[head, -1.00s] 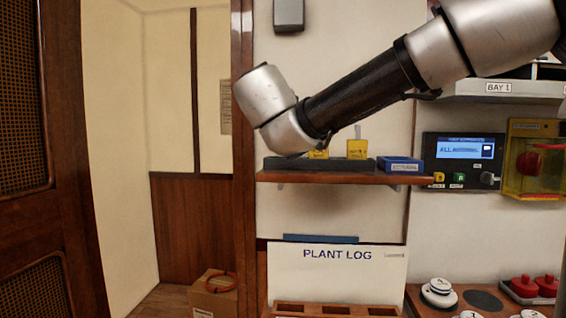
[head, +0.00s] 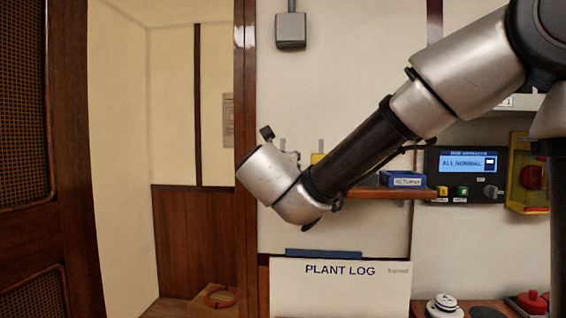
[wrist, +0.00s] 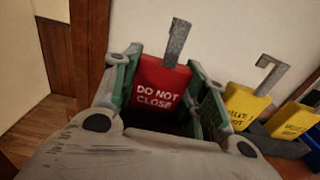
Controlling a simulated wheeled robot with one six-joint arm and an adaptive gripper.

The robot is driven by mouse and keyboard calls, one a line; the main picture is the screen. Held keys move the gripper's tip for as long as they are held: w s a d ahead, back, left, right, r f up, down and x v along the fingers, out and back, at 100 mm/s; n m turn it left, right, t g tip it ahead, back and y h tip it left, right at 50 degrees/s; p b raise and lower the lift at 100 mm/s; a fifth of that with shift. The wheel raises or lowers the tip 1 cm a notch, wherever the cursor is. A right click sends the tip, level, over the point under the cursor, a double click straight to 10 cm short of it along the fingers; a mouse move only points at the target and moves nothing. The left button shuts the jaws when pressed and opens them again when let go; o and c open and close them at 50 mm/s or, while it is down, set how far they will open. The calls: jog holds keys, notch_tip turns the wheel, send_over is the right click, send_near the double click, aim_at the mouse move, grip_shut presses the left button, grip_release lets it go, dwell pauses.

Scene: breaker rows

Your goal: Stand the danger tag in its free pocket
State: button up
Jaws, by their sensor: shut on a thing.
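The danger tag (wrist: 160,88) is a red plate marked DO NOT CLOSE with a grey metal hook on top. In the wrist view it stands between the two fingers of my gripper (wrist: 164,68), which is shut on it. Two yellow tags (wrist: 243,105) with grey hooks stand to its right in a dark grey rack (wrist: 270,148), and the held tag is apart from them. In the head view my wrist and forearm hide the red tag and most of the rack; part of one yellow tag (head: 317,158) shows. I cannot see the free pocket.
A blue tray (head: 403,179) sits on the wooden shelf (head: 385,192) right of the rack. The PLANT LOG board (head: 340,290) is below. A panel (head: 465,170) reading ALL NORMAL is at the right. A wooden post (head: 246,150) stands at the left.

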jog(key=o, duration=1)
jog(key=shift+f, duration=0.1)
jog(key=shift+s+a, duration=0.1)
jog(key=shift+s, duration=0.1)
jog(key=s, duration=0.3)
jog(key=s+a, duration=0.1)
jog(key=s, duration=0.3)
jog(key=s+a, duration=0.1)
jog(key=s, duration=0.3)
jog(key=shift+s+r, duration=0.2)
jog(key=shift+r, duration=0.05)
